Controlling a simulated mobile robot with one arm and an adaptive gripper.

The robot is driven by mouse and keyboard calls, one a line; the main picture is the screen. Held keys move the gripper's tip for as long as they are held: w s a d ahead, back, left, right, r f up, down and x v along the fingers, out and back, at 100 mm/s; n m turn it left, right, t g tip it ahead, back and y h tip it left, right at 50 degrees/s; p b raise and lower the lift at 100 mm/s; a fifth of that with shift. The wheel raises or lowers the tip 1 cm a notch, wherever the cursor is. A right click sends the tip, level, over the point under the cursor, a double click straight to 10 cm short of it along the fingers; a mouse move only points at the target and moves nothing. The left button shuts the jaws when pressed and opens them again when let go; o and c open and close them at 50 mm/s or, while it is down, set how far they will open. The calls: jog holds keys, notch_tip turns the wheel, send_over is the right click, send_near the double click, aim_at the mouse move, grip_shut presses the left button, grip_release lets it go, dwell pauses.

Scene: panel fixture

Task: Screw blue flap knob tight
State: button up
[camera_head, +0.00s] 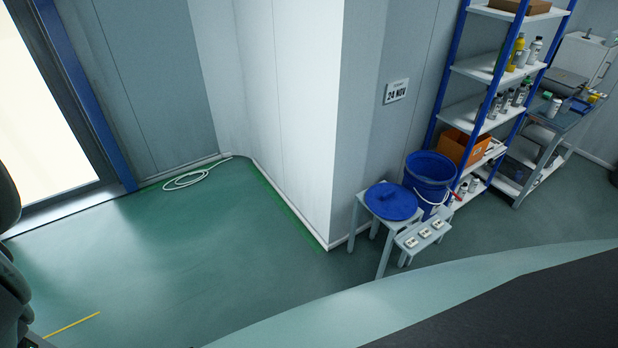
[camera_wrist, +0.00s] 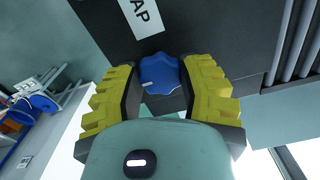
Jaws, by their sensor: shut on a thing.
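In the wrist view the blue flap knob (camera_wrist: 164,68), a lobed knob with a white mark at its left, sits on a dark panel (camera_wrist: 215,30). A white label (camera_wrist: 142,16) ending in "AP" is beside it. My gripper (camera_wrist: 160,82) has its yellow, black-padded fingers on either side of the knob and is shut on it. The near part of the knob and the panel below it are partly hidden by the fingers and palm. Neither the knob nor my gripper can be made out in the head view.
Grey ribs (camera_wrist: 294,40) run along the panel's right side. In the head view, a stool with a blue lid (camera_head: 391,201), a blue bucket (camera_head: 430,176) and a shelf rack (camera_head: 476,65) stand at the right. A white hose (camera_head: 185,181) lies on the otherwise open green floor.

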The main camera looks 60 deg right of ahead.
jog(key=o, duration=1.2)
jog(key=shift+w+d+r, duration=0.1)
jog(key=shift+r, duration=1.4)
notch_tip(320, 180, up, 9)
